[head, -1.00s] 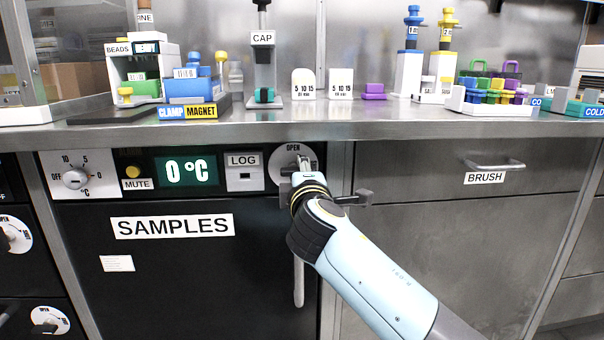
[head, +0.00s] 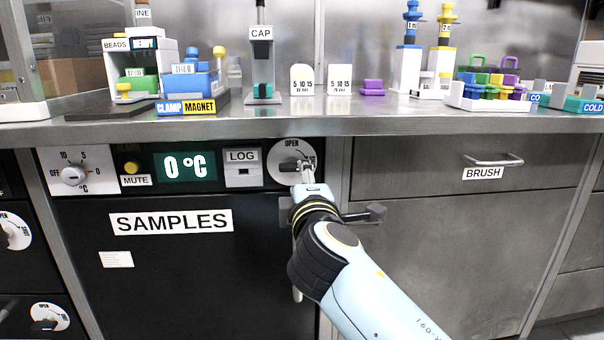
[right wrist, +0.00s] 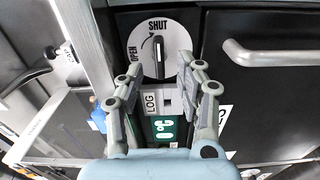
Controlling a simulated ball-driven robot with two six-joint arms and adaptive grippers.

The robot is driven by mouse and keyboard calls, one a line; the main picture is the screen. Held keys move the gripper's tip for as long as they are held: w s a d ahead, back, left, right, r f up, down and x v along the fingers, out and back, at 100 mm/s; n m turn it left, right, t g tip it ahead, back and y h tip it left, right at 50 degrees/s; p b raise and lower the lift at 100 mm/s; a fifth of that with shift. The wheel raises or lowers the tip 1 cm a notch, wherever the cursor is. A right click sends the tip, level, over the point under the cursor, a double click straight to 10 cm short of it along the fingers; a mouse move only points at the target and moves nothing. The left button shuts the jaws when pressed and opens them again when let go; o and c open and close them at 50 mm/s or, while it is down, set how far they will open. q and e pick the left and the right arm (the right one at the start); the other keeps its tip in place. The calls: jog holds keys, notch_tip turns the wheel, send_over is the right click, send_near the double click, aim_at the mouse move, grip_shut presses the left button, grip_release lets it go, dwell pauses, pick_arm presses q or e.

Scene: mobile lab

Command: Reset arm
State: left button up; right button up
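The black sample fridge (head: 190,270) carries a SAMPLES label and a panel with a round white dial (head: 279,155). The dial also shows in the right wrist view (right wrist: 136,32), where its dark handle (right wrist: 158,48) lies along the line to SHUT. My right gripper (head: 307,166) is in front of the dial and partly covers it. In the right wrist view my right gripper (right wrist: 160,70) has its fingers apart with nothing held between them; the LOG slot shows behind them. The handle appears just beyond the fingertips; contact cannot be told. My left gripper is not in view.
The metal counter (head: 300,127) above holds racks, pipettes and a clamp magnet station (head: 187,107). The BRUSH drawer (head: 440,169) is closed at the right. The fridge's vertical door handle (head: 297,293) is partly behind my arm. Open space lies before the cabinets at the right.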

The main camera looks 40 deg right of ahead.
jog(key=shift+s+a, duration=0.2)
jog(key=shift+s, duration=0.1)
